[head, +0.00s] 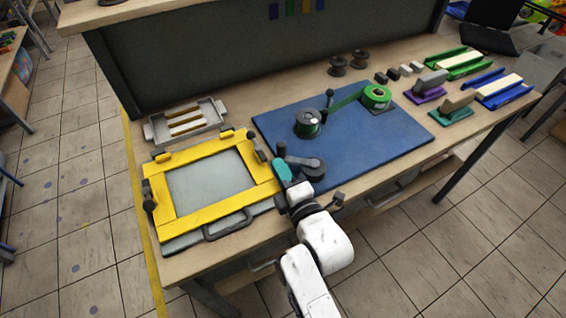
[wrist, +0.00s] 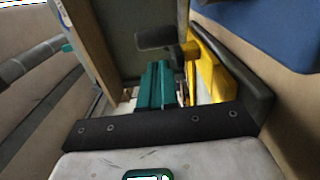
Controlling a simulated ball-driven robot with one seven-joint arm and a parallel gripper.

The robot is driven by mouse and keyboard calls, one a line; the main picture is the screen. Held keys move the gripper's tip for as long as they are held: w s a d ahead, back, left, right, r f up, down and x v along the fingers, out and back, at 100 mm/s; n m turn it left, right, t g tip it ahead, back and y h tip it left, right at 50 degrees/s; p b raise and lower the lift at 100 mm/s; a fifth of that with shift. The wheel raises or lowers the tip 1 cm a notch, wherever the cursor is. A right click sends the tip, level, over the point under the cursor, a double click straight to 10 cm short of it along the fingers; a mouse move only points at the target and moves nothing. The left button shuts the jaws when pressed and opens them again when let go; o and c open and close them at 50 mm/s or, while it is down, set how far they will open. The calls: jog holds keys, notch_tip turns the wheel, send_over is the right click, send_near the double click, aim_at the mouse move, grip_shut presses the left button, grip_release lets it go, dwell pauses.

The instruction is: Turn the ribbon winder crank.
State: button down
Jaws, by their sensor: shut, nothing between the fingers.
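The ribbon winder sits on a blue board (head: 352,140). A dark spool (head: 308,124) with a green edge stands at its left, and a green ribbon (head: 347,101) runs to a fuller green spool (head: 377,97) at its right. A dark upright handle (head: 329,98), which looks like the crank, stands behind the left spool. My gripper (head: 281,168) is at the board's near left corner, beside the yellow frame and apart from the handle. Its teal fingers (wrist: 160,85) are shut and empty. The handle does not show clearly in the wrist view.
A yellow hinged frame (head: 160,201) with dark knobs lies left of my gripper, close to the fingers. A grey tray (head: 150,133) sits behind it. Dark reels (head: 338,66), stamps and coloured holders stand at the back and right. A grey panel (head: 240,55) rises behind the bench.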

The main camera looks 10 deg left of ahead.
jog(key=shift+w+d, duration=0.2)
jog(key=shift+w, duration=0.6)
jog(key=shift+w+f+b, duration=0.1)
jog(key=shift+w+b, duration=0.05)
jog(key=shift+b, duration=0.4)
